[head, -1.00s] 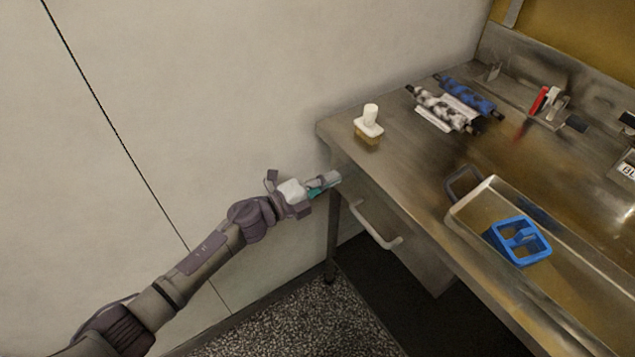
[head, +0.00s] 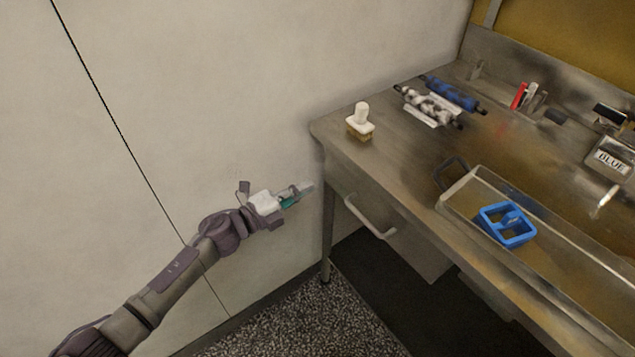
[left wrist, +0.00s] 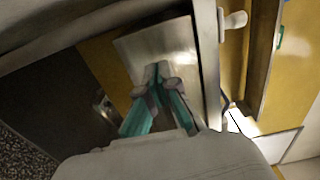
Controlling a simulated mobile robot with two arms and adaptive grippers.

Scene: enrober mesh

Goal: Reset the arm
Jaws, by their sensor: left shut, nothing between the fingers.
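My left arm reaches in from the lower left of the head view. Its gripper (head: 301,190) is shut and empty, in the air in front of the pale wall, just left of the metal table's corner. In the left wrist view the teal-padded fingers (left wrist: 158,74) meet at their tips with nothing between them. Beyond them is a metal surface. My right gripper is not in view.
The metal table (head: 400,155) has a drawer handle (head: 370,218). On it are a white-handled brush (head: 360,122), two rollers, spotted (head: 428,106) and blue (head: 452,94), and a metal tray (head: 470,190) holding a blue divided piece (head: 507,225). Wall (head: 200,90) is close behind the arm.

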